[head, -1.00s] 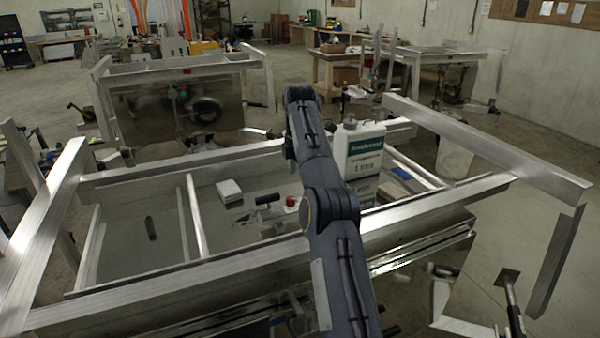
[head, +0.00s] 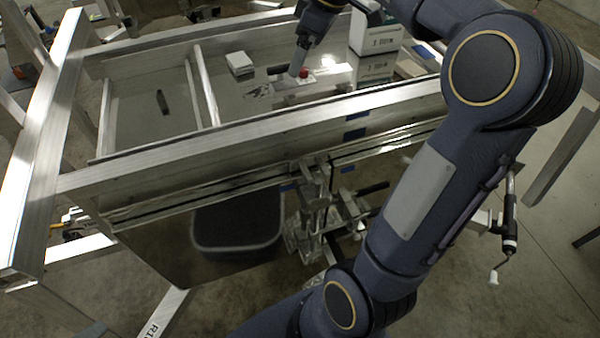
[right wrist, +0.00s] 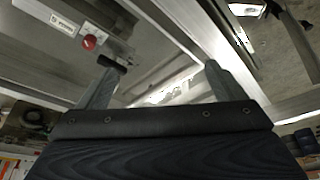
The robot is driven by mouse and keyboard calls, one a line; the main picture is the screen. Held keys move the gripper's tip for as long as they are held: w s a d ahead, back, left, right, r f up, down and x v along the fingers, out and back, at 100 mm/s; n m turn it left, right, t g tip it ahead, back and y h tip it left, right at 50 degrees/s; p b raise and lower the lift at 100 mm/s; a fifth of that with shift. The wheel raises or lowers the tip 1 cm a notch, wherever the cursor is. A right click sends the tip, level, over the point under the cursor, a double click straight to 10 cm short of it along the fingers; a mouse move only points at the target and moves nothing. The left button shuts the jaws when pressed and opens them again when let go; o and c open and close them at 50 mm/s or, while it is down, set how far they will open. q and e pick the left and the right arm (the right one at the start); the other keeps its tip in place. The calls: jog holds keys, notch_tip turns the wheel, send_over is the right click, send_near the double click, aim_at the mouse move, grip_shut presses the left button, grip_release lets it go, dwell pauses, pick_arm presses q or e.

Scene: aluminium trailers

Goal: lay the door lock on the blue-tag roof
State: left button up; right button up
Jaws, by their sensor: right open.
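The door lock seems to be the metal piece with a black handle and a red button (head: 303,73); it lies on the sheet-metal bed of the near trailer. It also shows in the right wrist view, with its red button (right wrist: 89,42), a label and a dark handle. My right gripper (head: 301,68) is just above and beside it, pointing down. In the right wrist view my right gripper's two fingers (right wrist: 163,85) are wide apart, with the handle end close to the left finger. Small blue tags (head: 355,135) sit on the trailer's side; I cannot tell which part is the blue-tag roof. My left gripper is out of view.
A small white block (head: 240,64) and a white-green container (head: 376,32) stand on the bed. A trailer rail (head: 230,142) runs along the front, with a cross bar (head: 204,88) at left. A black bin (head: 237,222) and clamps (head: 318,190) are below the front rail.

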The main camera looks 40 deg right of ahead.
jog(key=s+a+f+m+t+y, duration=0.1)
jog(key=s+a+f+m, duration=0.3)
jog(key=s+a+f, duration=0.3)
jog(key=s+a+f+m+t, duration=0.1)
jog(key=s+a+f+m, duration=0.3)
jog(key=s+a+f, duration=0.3)
jog(key=s+a, duration=0.3)
jog(key=s, duration=0.3)
jog(key=shift+s+a+y, duration=0.3)
jog(key=shift+a+y, duration=0.1)
notch_tip(320, 180, down, 5)
jog(key=b, duration=0.5)
